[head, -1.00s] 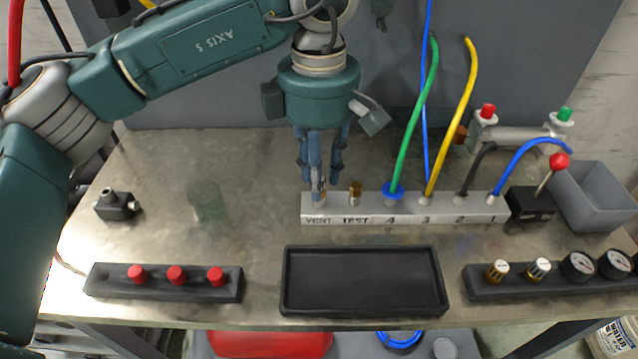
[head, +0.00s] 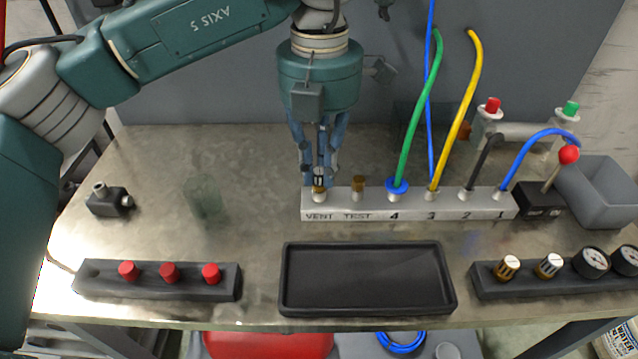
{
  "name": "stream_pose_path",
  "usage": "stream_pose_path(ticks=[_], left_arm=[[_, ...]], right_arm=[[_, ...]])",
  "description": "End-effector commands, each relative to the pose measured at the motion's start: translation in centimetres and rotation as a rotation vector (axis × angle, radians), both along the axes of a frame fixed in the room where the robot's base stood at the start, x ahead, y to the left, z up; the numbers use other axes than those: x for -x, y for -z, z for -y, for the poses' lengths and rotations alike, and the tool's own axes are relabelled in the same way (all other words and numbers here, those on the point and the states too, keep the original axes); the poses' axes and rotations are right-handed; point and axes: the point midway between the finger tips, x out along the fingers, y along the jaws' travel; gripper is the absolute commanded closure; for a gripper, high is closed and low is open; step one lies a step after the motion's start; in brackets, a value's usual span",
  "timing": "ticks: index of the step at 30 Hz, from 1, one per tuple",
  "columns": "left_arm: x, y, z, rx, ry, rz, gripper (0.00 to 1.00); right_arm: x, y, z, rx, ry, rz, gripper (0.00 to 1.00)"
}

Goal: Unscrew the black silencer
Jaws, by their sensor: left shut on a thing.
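The black silencer (head: 319,179) stands upright at the VENT port, at the left end of the grey manifold block (head: 430,207). Its dark ribbed body shows between the fingers, with a brass-coloured part below. My left gripper (head: 319,182) points down over the VENT port and its blue fingers are shut on the silencer. I cannot tell whether its thread still sits in the port. My right gripper is not in view.
A green hose (head: 416,125), a yellow hose (head: 458,115) and other hoses rise right of the gripper. An empty black tray (head: 450,300) lies in front. A rack with red caps (head: 168,272) stands front left. A grey bin (head: 600,203) stands at the right.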

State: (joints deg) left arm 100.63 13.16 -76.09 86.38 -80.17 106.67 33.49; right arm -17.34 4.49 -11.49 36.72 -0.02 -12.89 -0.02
Motion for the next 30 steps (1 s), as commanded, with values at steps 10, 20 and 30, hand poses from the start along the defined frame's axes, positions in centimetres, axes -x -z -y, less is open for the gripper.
stream_pose_path(ticks=[10,20,30], left_arm=[[-0.2,0.2,-0.4,-0.003,-0.552,0.006,1.0],[-0.2,0.2,-0.3,-0.001,-1.033,0.004,1.0],[-0.1,0.0,-0.3,-0.006,-1.225,0.0,1.0]], right_arm=[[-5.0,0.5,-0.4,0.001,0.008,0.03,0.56],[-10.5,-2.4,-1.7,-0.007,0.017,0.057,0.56],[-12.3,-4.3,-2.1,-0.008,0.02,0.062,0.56]])
